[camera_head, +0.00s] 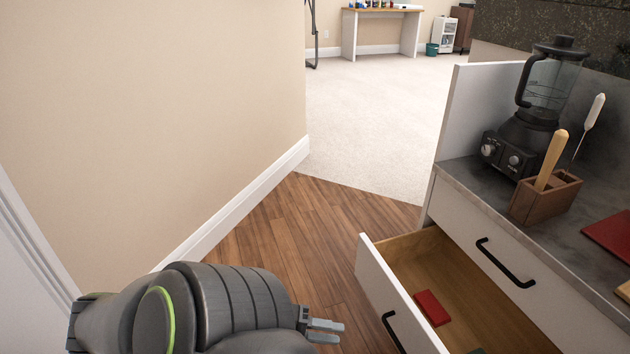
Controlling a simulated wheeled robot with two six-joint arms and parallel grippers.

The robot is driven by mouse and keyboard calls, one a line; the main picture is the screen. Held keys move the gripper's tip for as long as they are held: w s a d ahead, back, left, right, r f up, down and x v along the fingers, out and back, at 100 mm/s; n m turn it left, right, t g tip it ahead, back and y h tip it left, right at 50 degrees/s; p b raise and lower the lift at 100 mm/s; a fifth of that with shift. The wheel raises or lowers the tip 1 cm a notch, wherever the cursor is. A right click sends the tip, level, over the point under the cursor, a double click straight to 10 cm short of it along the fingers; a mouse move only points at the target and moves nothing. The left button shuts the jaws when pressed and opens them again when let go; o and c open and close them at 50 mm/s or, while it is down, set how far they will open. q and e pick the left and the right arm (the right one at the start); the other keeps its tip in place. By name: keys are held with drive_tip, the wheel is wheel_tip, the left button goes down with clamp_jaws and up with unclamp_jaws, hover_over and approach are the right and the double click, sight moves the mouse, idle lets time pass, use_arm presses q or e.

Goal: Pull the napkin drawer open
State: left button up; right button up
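A wooden drawer (408,242) with a white front (378,285) and a black bar handle (392,332) stands pulled out of the counter at the lower right. A small red flat thing (432,308), perhaps a folded napkin, lies inside it. My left gripper (326,331) is at the bottom middle, left of the drawer front and apart from its handle. Its two grey fingers point right and lie close together; nothing shows between them, and I cannot tell whether they touch. My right gripper does not show.
Another white front (458,222) with a black handle (505,265) sits flush above the open drawer. The countertop (459,172) holds a blender (535,110), a wooden utensil box (545,200) and a red item (610,236). A beige wall (150,110) is left; wood floor (300,225) lies between.

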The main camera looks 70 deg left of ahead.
use_arm(q)
drive_tip(key=shift+v, duration=1.6)
